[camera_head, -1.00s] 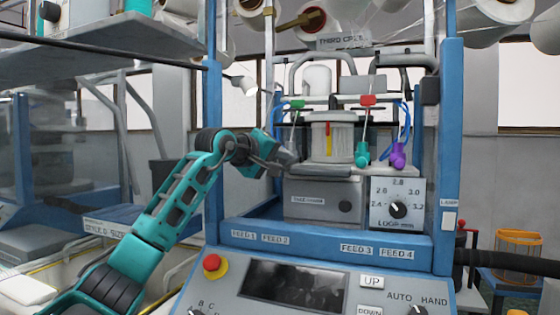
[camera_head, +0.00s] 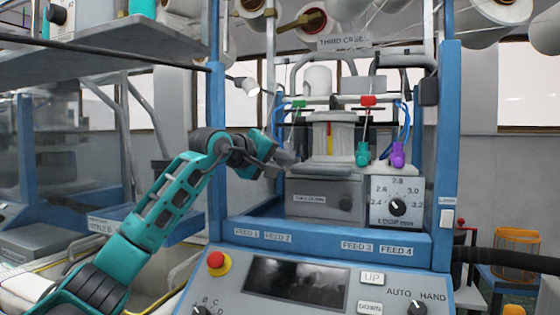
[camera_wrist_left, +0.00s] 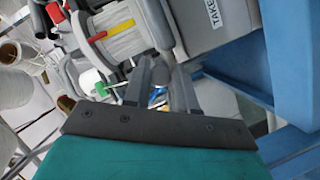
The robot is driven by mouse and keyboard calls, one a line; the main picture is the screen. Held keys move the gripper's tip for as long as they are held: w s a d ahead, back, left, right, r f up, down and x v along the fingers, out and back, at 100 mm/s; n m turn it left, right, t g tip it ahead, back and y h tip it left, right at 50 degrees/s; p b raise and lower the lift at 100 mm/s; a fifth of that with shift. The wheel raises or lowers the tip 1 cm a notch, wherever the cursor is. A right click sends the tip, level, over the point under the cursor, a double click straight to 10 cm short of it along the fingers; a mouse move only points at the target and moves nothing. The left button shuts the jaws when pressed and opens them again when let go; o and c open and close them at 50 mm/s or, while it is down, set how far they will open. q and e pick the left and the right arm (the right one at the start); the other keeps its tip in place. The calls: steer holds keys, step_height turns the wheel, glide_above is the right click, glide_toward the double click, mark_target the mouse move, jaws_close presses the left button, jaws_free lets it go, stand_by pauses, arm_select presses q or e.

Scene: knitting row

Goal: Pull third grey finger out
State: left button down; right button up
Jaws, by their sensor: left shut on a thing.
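The knitting head is a pale ribbed cylinder (camera_head: 341,136) with an upright red and yellow strip (camera_head: 329,138), above a grey take-down box (camera_head: 325,187). My left gripper (camera_head: 286,158) is just left of the cylinder, at the height of its lower rim. In the left wrist view its two fingers (camera_wrist_left: 165,68) are close together, in front of the grey machine parts. It is shut on a small grey piece, taken as a grey finger; the piece is mostly hidden by the fingertips. The other grey fingers cannot be told apart. My right gripper is not in view.
A green (camera_head: 299,105), a red (camera_head: 368,101), a teal (camera_head: 362,154) and a purple yarn part (camera_head: 398,154) surround the cylinder. A blue frame post (camera_head: 216,130) stands just behind my left wrist. A control panel (camera_head: 300,283) with a red button (camera_head: 217,260) is below.

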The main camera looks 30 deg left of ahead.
arm_select(q)
steer(key=c, duration=0.9)
jaws_free()
steer(key=shift+s, duration=0.1)
steer(key=shift+s, duration=0.1)
steer(key=shift+s, duration=0.25)
steer(key=b+v, duration=0.1)
steer(key=v, duration=1.1)
steer(key=shift+b, duration=0.35)
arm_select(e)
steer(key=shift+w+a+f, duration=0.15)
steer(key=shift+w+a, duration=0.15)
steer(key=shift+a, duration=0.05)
arm_select(q)
steer(key=shift+s+r, duration=0.1)
steer(key=shift+r, duration=0.05)
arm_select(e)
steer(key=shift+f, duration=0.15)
